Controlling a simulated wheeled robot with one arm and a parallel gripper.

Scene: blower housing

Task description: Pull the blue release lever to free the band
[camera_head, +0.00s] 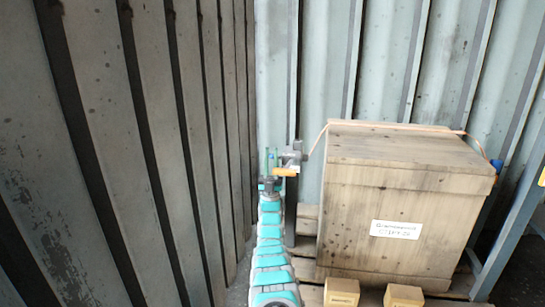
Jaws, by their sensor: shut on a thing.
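A grey tensioner (292,154) sits on a dark post left of the wooden crate. A short orange bar (286,172) sticks out below it to the left. Thin upright blue and green pieces show just left of it; the blue one I take for the release lever (266,160). My gripper (269,180) is at the foot of these pieces, shut on what appears to be the blue lever; its fingertips are small and hard to make out. The pale band (311,143) runs from the tensioner up and over the crate's top.
The wooden crate (365,215) with a white label stands on a pallet (307,212). A small blue part (497,165) is at its right upper edge. Two small wooden blocks (342,291) (403,295) are in front. A corrugated wall (150,150) is close on the left; a blue-grey frame (510,235) stands right.

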